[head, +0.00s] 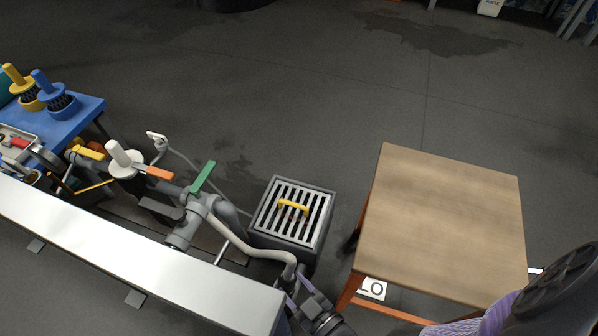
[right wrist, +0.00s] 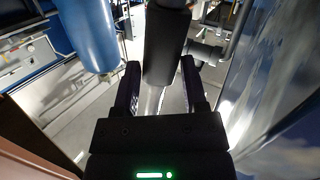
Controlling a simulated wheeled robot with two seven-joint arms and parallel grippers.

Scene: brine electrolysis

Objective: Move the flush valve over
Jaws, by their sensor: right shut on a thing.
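The pipework (head: 190,222) beside the white bench carries a green lever (head: 202,177), an orange lever (head: 159,173) and a yellow lever (head: 90,152). I cannot tell which is the flush valve. A pale grey hose (head: 245,247) runs from the pipework towards my right gripper (head: 299,294), at the bench's right end. In the right wrist view, this gripper (right wrist: 161,88) is shut on a black cylindrical grip (right wrist: 166,45), with a finger on each side and a metal rod below. In the head view the grip is hard to make out. My left gripper is not in view.
A grated drain box (head: 320,205) with a yellow handle (head: 293,207) stands just beyond my right gripper. A wooden table (head: 445,225) with a bare top is to the right. A long white bench (head: 130,255) lies left. Open floor lies beyond.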

